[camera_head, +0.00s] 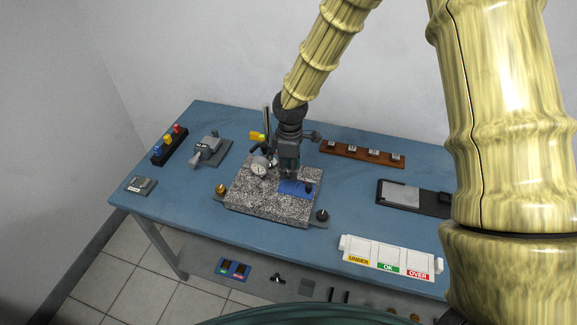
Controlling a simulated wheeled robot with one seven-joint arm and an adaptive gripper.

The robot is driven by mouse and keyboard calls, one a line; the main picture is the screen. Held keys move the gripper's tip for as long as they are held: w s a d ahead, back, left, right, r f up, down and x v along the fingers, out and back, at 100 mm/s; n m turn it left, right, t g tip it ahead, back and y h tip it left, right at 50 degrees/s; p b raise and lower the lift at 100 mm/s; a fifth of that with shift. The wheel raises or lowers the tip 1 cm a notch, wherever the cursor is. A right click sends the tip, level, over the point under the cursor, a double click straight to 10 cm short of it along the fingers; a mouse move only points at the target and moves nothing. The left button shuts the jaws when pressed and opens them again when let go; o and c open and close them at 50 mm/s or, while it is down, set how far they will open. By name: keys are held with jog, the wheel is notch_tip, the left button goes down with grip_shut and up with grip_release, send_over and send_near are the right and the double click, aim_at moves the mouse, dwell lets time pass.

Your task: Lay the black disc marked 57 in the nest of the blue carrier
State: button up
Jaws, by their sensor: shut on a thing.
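The blue carrier (297,188) lies on the speckled granite plate (260,205). A dark knob-like part (309,188) shows at its right end. My gripper (291,178) points down at the left part of the carrier, close above or at it. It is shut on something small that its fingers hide. I cannot read a mark 57 anywhere, and I cannot tell whether the held thing is the black disc. The carrier's nest is hidden behind my gripper. A dial gauge (259,169) stands just left of my gripper.
A stand post (267,125) rises close behind my gripper. A brown rack (362,153) with several small pieces is at the back right. A white UNDER/OK/OVER tray (388,256) is at the front right. Table (185,225) is clear at the front left.

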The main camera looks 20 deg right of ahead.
aim_at(289, 169)
jog(key=shift+w+f, duration=0.95)
jog(key=shift+f, duration=0.1)
jog(key=shift+s+f+b, duration=0.4)
jog(key=shift+s+b, duration=0.05)
jog(key=shift+s, duration=0.05)
jog(key=shift+w+a+f+b, duration=0.1)
jog(key=shift+w+f+b, duration=0.1)
jog(key=shift+f, duration=0.3)
jog(key=shift+w+f+b, duration=0.1)
jog(key=shift+f+b, duration=0.05)
jog(key=shift+f, duration=0.3)
jog(key=shift+s+f+b, duration=0.2)
jog(key=shift+f+b, duration=0.15)
jog(key=shift+f, duration=0.2)
jog(key=shift+w+f, duration=0.1)
jog(key=shift+f, duration=0.25)
jog(key=shift+f, duration=0.15)
jog(key=o, duration=1)
jog(key=shift+o, duration=0.2)
jog(key=c, duration=0.5)
